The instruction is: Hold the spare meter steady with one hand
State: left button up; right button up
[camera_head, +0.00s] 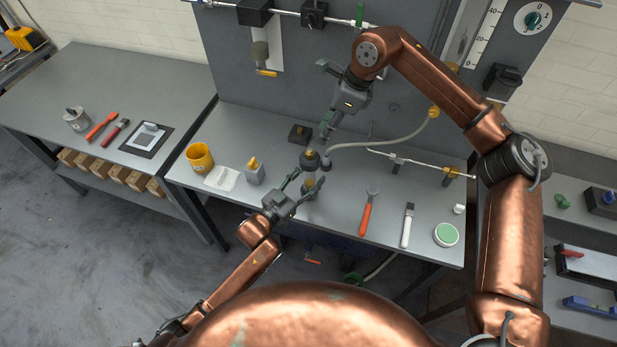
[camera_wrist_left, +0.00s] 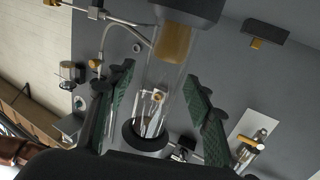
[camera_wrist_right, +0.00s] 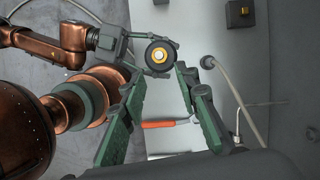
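The spare meter (camera_head: 310,160) stands upright near the front edge of the middle bench, with a dark cap. In the left wrist view, its clear tube (camera_wrist_left: 165,82) shows a brass-coloured part inside and a dark ring low down. My left gripper (camera_head: 306,182) is open, its green-padded fingers on either side of the tube. A gap shows on the left of the tube; contact on the right is unclear. My right gripper (camera_head: 325,130) is open above and behind the meter.
A grey hose (camera_head: 385,143) curves behind the meter to a brass fitting. An orange-handled wrench (camera_head: 367,213), a brush (camera_head: 407,225) and a green-topped tin (camera_head: 446,235) lie right.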

pick_arm(q)
grip_shut()
pick_arm(e)
jog(key=shift+o, duration=0.3)
